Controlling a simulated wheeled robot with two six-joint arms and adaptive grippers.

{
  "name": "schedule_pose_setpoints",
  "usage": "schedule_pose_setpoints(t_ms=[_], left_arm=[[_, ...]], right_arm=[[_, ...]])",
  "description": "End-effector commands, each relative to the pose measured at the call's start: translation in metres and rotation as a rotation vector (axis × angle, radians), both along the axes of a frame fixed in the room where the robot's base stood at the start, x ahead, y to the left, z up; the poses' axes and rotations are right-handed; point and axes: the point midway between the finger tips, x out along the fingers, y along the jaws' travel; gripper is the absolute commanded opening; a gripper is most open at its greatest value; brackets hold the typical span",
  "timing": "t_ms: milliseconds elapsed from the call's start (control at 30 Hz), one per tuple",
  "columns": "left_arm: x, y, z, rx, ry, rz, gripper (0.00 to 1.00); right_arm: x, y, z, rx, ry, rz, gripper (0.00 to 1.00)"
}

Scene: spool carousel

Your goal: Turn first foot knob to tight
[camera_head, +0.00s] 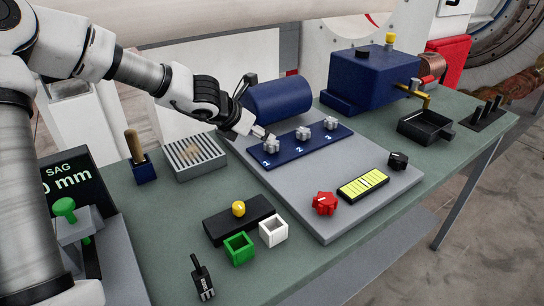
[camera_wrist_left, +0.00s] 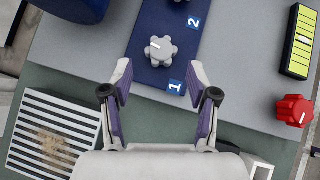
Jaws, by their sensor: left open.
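Three grey lobed knobs stand in a row on a dark blue strip (camera_head: 343,132), numbered from 1. The first foot knob (camera_head: 271,144), beside the label 1, also shows in the left wrist view (camera_wrist_left: 160,51) with a pale pointer line towards the upper left. The second knob (camera_head: 303,133) and third knob (camera_head: 331,123) are farther along. My left gripper (camera_head: 262,137) is open. In the left wrist view its fingertips (camera_wrist_left: 160,68) are spread either side of the knob's line, just short of it, with nothing between them. My right gripper is not in view.
A red knob (camera_head: 324,203), a yellow level gauge (camera_head: 363,185) and a black knob (camera_head: 398,160) sit on the grey plate (camera_head: 300,190). A slatted tray (camera_head: 194,157) is left of the gripper.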

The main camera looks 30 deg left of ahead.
Motion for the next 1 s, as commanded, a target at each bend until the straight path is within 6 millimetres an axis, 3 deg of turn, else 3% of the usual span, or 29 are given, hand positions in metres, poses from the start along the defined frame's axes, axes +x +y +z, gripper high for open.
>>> schedule_pose_setpoints(t_ms=[400, 767, 933, 1000], left_arm=[[0.045, -0.005, -0.048, 0.003, 0.003, 0.000, 0.60], [0.054, -0.007, -0.054, 0.000, 0.000, 0.000, 0.60], [0.054, -0.007, -0.054, 0.001, 0.000, -0.001, 0.00], [0.054, -0.007, -0.054, 0.001, 0.000, -0.001, 0.00]], right_arm=[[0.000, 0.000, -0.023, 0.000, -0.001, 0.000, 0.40], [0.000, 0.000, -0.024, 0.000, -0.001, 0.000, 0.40], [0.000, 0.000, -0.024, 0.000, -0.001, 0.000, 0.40], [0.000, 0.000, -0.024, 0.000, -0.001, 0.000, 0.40]])
